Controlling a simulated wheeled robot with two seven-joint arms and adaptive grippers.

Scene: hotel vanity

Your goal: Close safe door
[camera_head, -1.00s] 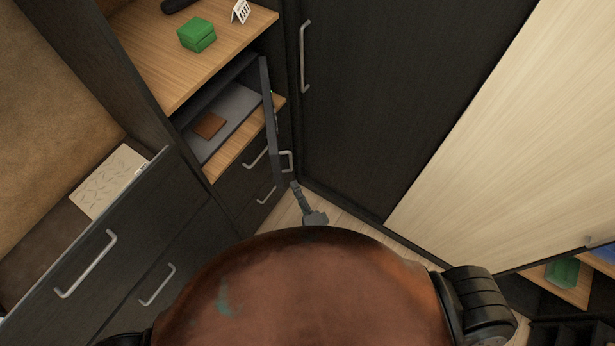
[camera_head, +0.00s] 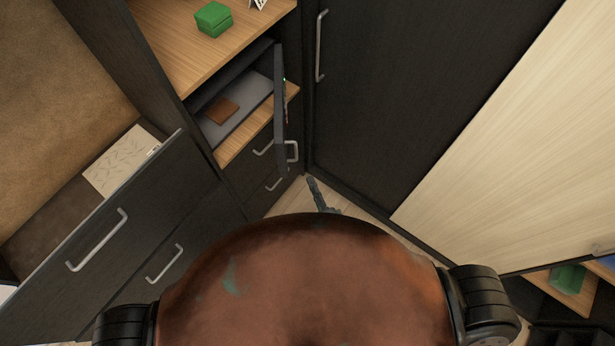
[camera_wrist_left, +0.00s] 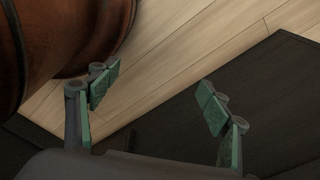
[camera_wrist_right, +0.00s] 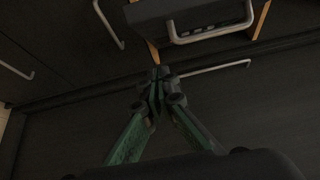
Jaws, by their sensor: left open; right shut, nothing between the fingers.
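The safe (camera_head: 262,88) sits on a wooden shelf in the dark cabinet. A brown wallet-like item (camera_head: 221,111) lies inside it. Its door (camera_head: 280,120) stands open, seen nearly edge-on in the head view, with a small green light near the top. My right gripper (camera_head: 313,184) is low, to the right of the door's lower end and apart from it in the picture. In the right wrist view my right gripper (camera_wrist_right: 160,80) is shut and empty, below a dark panel with a handle (camera_wrist_right: 210,32). My left gripper (camera_wrist_left: 158,100) is open and empty above the floor; the head view does not show it.
A tall dark wardrobe door (camera_head: 410,90) with a long handle stands just right of the safe. An open drawer (camera_head: 110,235) juts out at the left. A green box (camera_head: 213,19) sits on the upper shelf. A little floor (camera_head: 285,201) shows below the cabinet.

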